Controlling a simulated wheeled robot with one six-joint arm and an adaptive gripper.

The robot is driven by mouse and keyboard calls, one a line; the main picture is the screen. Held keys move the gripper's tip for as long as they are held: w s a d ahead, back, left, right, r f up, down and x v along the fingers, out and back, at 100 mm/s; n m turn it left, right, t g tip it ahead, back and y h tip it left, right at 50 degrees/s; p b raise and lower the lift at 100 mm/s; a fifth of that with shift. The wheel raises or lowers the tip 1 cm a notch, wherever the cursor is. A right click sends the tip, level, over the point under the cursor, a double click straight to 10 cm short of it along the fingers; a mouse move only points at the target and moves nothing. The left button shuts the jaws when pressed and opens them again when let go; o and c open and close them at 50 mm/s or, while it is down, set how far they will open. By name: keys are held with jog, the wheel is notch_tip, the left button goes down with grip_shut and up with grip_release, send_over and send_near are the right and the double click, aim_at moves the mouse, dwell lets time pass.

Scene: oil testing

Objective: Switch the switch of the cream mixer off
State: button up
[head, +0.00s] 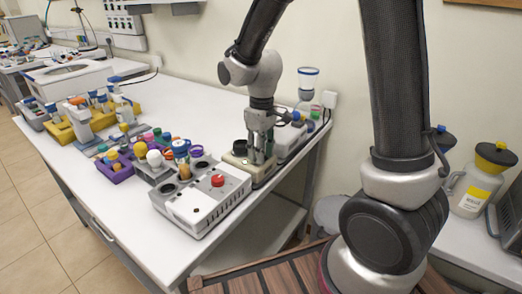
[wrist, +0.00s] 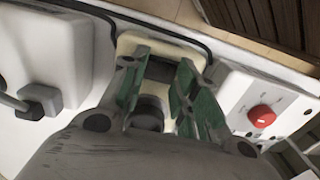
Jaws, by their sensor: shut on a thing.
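The cream mixer (head: 264,175) is a small cream box near the right end of the white table, between a white device with a red knob and another white device. In the wrist view its cream body (wrist: 128,45) shows behind and between my fingers. My gripper (head: 261,155) points down over the mixer, with its fingers low at the mixer's top. In the wrist view the green-grey fingers stand on either side of a dark round part (wrist: 150,103) of the mixer, and my gripper is shut on it. The mixer's switch is hidden or too small to make out.
The white device with the red knob (head: 217,181) stands close beside the mixer. A white device (head: 289,140) is on its other side, near the wall. Coloured racks with bottles (head: 115,168) fill the table farther left. Bare table (head: 110,225) lies along the front edge.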

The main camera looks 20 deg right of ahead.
jog(key=shift+s+a+t+h, duration=0.15)
jog(key=shift+t+h, duration=0.45)
jog(key=shift+h, duration=0.2)
jog(key=o, duration=1)
jog(key=r, duration=0.4)
jog(key=a+r, duration=0.1)
jog(key=r, duration=0.3)
jog(key=s+r, duration=0.1)
jog(key=r, duration=0.3)
jog(key=shift+a, duration=0.2)
jog(key=shift+f, duration=0.1)
